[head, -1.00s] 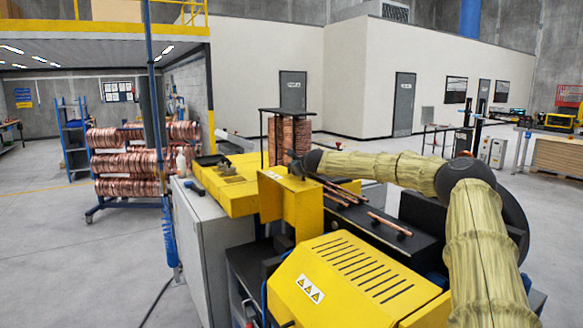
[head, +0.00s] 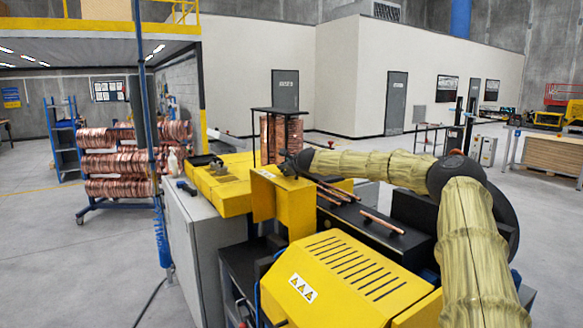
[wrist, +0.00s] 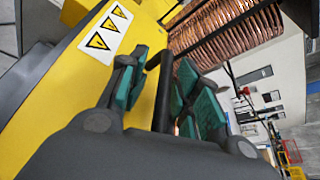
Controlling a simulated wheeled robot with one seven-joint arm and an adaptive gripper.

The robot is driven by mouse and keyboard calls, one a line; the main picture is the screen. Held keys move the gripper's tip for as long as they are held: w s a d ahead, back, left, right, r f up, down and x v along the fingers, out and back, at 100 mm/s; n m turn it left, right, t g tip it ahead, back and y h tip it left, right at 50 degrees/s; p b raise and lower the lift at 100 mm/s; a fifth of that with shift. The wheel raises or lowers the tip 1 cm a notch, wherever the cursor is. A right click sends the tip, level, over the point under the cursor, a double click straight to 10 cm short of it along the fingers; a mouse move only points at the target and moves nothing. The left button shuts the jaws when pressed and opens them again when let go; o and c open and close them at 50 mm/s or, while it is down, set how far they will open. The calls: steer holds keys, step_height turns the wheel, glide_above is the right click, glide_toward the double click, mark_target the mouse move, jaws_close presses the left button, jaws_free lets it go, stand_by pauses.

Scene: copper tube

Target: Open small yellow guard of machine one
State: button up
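The small yellow guard (head: 284,206) stands upright, looking closed, on the near edge of the machine in the head view. In the wrist view, a yellow panel with a warning label (wrist: 103,32) fills the upper left. My gripper (head: 293,165) is at the top of the small guard in the head view, its fingers small and dark there. In the wrist view, its teal-padded fingers (wrist: 160,92) stand apart on either side of a black bar (wrist: 163,88), which looks like a handle. A gap shows left of the bar; contact on the right is unclear.
A larger yellow cover with slots (head: 345,270) is in front. Copper tubes (head: 370,220) lie on the black machine bed to the right. A copper coil stack (head: 280,138) stands behind, and a coil rack (head: 130,160) at left. A blue post (head: 155,170) rises at left.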

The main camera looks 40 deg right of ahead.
step_height(320, 180, up, 3)
glide_above(297, 183)
steer(key=shift+w+d+r, duration=0.1)
steer(key=shift+r, duration=0.1)
steer(key=shift+v, duration=1.05)
steer(key=shift+c, duration=0.4)
